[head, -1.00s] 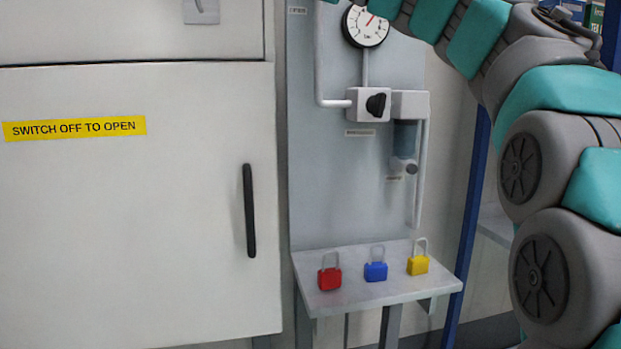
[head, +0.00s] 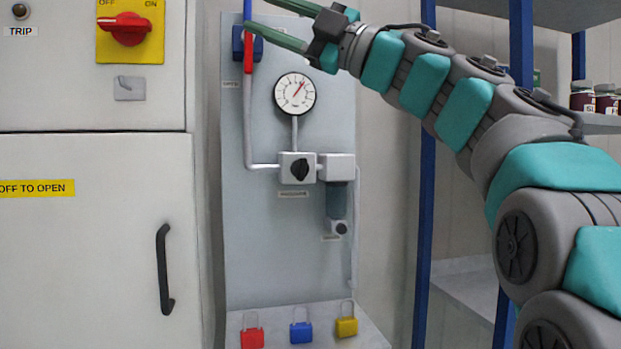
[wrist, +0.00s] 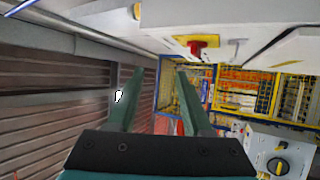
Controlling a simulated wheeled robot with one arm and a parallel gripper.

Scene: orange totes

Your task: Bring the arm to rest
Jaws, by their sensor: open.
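My gripper (head: 260,14) shows at the top of the head view, at the end of my teal and grey arm, pointing left. Its two green fingers are spread apart with nothing between them. In the picture, the lower fingertip overlaps the blue valve (head: 237,42) with the red handle (head: 248,52); I cannot tell whether they touch. In the wrist view the gripper (wrist: 160,72) is also open and empty, with both fingers apart.
A grey panel carries a gauge (head: 294,93) and a black knob (head: 299,170). Red (head: 251,337), blue (head: 301,332) and yellow (head: 346,327) padlocks stand on the shelf below. A cabinet (head: 90,250) with a red switch (head: 126,29) stands left. Blue-posted shelving (head: 424,200) is right.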

